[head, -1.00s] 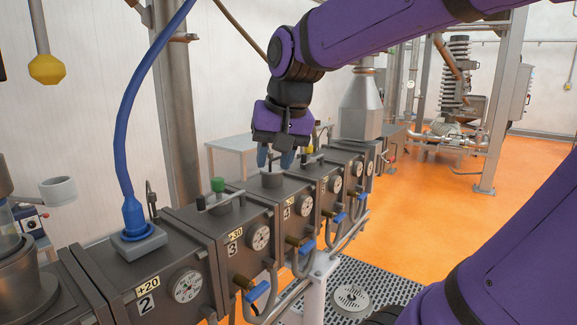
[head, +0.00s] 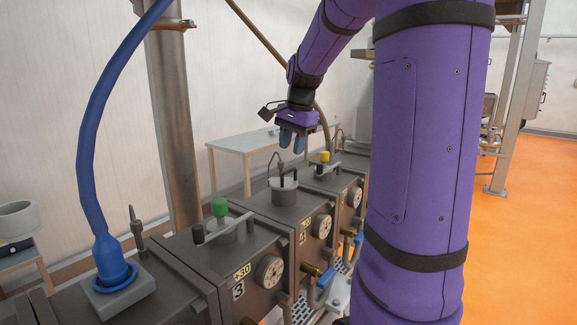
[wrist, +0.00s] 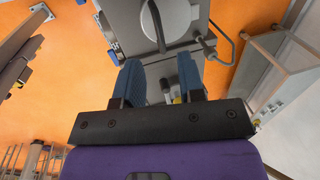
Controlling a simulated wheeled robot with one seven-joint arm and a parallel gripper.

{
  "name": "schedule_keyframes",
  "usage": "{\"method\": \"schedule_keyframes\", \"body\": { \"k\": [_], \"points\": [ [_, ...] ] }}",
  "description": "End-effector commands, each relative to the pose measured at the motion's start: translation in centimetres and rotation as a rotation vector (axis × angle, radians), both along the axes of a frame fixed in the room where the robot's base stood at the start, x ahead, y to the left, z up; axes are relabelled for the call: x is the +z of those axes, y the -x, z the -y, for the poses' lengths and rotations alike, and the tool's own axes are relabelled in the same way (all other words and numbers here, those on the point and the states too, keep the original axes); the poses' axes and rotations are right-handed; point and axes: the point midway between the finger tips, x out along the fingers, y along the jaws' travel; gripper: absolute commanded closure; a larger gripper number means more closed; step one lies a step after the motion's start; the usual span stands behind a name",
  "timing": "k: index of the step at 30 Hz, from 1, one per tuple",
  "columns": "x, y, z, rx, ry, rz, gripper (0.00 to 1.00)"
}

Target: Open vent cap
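A row of grey barrel modules runs away from me. Module 3 has a green-knobbed fitting with a dark lever (head: 219,208) on top. Behind it, the module marked 4 has a grey cylindrical port (head: 284,192) with a thin dark rod standing on it. A yellow-knobbed fitting (head: 324,157) sits on the module beyond. I cannot tell which is the vent cap. My gripper (head: 292,145) is above and a little behind the port, pointing down. In the wrist view its blue fingers (wrist: 160,80) are apart, with nothing visibly held between them.
A blue hose (head: 85,130) plugs into the nearer module at the left. A steel post (head: 175,120) and a grey table (head: 260,140) stand behind the row. My purple arm covers the right centre. Orange floor (head: 525,230) lies open at the right.

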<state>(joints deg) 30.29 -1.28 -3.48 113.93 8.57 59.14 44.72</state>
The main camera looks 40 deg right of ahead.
Motion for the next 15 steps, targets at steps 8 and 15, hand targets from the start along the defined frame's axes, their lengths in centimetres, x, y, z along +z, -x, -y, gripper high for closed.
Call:
{"method": "schedule_keyframes", "body": {
  "k": [8,15],
  "points": [
    [-4.5,-0.8,-0.1,0.001,-0.001,-0.001,0.64],
    [-6.1,-1.2,-0.2,0.001,0.001,0.001,0.64]
  ]
}}
